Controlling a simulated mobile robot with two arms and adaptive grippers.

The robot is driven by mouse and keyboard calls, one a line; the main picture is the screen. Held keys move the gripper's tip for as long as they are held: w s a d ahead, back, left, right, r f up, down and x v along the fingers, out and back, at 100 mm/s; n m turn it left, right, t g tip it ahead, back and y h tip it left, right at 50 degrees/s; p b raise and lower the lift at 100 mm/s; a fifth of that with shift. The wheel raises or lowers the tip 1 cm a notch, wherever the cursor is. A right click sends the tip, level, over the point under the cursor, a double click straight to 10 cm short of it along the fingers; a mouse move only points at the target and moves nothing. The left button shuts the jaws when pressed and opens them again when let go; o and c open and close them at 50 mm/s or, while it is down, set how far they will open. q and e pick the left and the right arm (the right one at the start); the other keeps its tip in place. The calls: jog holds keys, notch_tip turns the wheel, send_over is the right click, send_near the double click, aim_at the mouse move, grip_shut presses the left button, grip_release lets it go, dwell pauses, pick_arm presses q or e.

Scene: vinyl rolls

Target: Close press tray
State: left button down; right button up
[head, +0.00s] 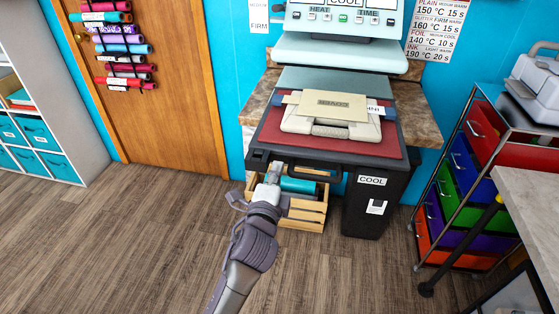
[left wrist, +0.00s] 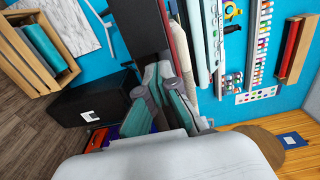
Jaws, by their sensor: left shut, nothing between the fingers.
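The press tray (head: 385,150), dark-framed with a red surface, is pulled out from under the heat press (head: 345,52) in the head view. A white item (head: 335,129) lies on it with a tan sheet (head: 333,105) on top. My left gripper (head: 275,169) is shut and empty at the left part of the tray's front edge, by the dark front handle. I cannot tell if it touches. In the left wrist view, the gripper's fingers (left wrist: 163,82) are together, close to the tray's edge (left wrist: 152,30). My right gripper is out of view.
A black bin labelled COOL (head: 370,205) stands below the tray's right side. A wooden crate (head: 305,213) with a teal roll is under its left side. A drawer cart (head: 470,190) stands at the right. The floor in front is clear.

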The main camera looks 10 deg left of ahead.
aim_at(282, 156)
pick_arm(q)
jog(key=shift+w, duration=1.55)
jog(key=shift+w, duration=0.1)
